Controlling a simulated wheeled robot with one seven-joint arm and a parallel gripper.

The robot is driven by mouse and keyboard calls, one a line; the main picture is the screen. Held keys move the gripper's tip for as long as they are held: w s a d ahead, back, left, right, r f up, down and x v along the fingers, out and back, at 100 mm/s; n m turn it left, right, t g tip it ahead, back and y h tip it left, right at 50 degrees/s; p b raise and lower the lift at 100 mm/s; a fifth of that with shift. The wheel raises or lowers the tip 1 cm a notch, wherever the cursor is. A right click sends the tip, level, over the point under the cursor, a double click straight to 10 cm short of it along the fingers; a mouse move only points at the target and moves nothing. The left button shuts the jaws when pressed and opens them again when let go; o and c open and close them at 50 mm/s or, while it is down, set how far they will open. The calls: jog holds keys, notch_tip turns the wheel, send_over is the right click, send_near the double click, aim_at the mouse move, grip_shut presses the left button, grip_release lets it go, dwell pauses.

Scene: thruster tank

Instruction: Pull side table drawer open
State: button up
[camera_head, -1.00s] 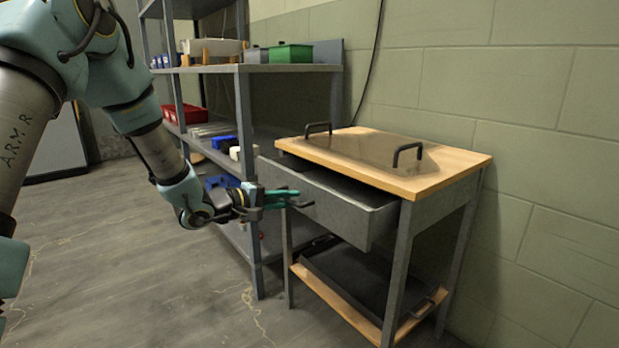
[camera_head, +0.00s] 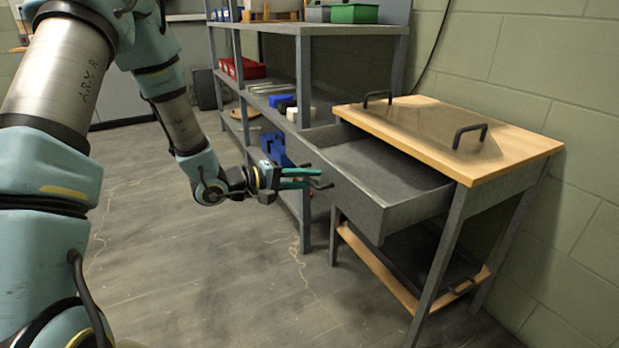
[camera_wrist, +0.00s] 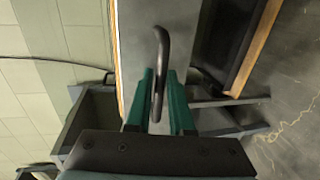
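The side table (camera_head: 525,147) has a light wood top and grey metal legs. Its grey drawer (camera_head: 352,208) stands well out from under the top, and its empty inside shows. The drawer front also shows in the wrist view (camera_wrist: 135,45). My gripper (camera_head: 308,178) is at the drawer front. In the wrist view, its green fingers (camera_wrist: 160,88) lie on either side of the dark bar handle (camera_wrist: 163,50), close against it. The handle's far end sticks out past the fingertips. The exact contact is partly hidden.
A grey shelf unit (camera_head: 306,80) with red, blue and green bins stands close behind the drawer, to the left. A dark tray (camera_head: 425,262) lies on the table's lower shelf. Two black handles stand on the tabletop. The floor at front left is clear.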

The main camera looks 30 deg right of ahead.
jog(key=shift+o, duration=0.2)
jog(key=p+v, duration=0.1)
jog(key=v, duration=0.9)
jog(key=shift+a+p, duration=0.35)
jog(key=shift+p, duration=0.05)
